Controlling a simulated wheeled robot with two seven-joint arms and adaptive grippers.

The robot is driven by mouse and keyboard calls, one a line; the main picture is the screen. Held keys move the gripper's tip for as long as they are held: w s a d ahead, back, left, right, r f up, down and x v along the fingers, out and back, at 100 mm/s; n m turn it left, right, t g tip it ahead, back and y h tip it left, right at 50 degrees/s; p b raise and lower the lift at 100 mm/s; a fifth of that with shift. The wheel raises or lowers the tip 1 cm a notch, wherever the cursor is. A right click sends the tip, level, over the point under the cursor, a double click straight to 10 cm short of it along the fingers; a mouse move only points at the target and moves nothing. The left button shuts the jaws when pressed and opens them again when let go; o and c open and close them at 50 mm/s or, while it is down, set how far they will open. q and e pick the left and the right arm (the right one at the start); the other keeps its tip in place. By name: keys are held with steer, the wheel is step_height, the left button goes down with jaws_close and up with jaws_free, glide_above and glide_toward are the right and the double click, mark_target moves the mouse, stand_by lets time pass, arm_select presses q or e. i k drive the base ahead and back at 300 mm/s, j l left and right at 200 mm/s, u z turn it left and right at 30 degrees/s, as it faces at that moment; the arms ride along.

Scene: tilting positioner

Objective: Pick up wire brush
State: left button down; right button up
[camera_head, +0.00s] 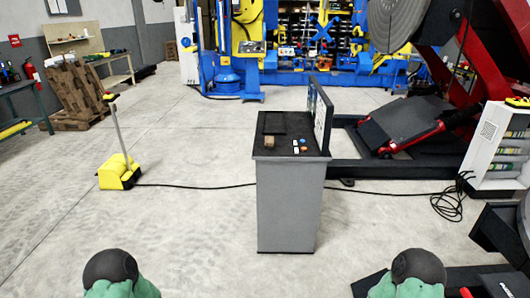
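No wire brush can be made out for certain. Several small items lie on the dark top of a grey cabinet (290,205) in the middle: a small brown item (269,142), a pale item (296,147) and an orange item (304,149). They are too small to tell which, if any, is the brush. Neither of my grippers is in view. Only green and dark rounded parts, which look like my arms, show at the bottom left and bottom right edges.
A yellow foot-pedal stand (120,173) with an upright post is at left, its black cable crossing the floor to the cabinet. The red positioner (487,75) stands at right, near a white cabinet (494,148). Floor left of the grey cabinet is mostly open.

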mark_target(269, 140)
steer(key=i+j+z, duration=0.15)
steer(key=i, duration=0.25)
steer(key=z, duration=2.65)
steer(key=u, duration=2.75)
steer(key=i+l+z, duration=0.1)
steer(key=i+z, duration=0.3)
steer(key=i, duration=1.3)
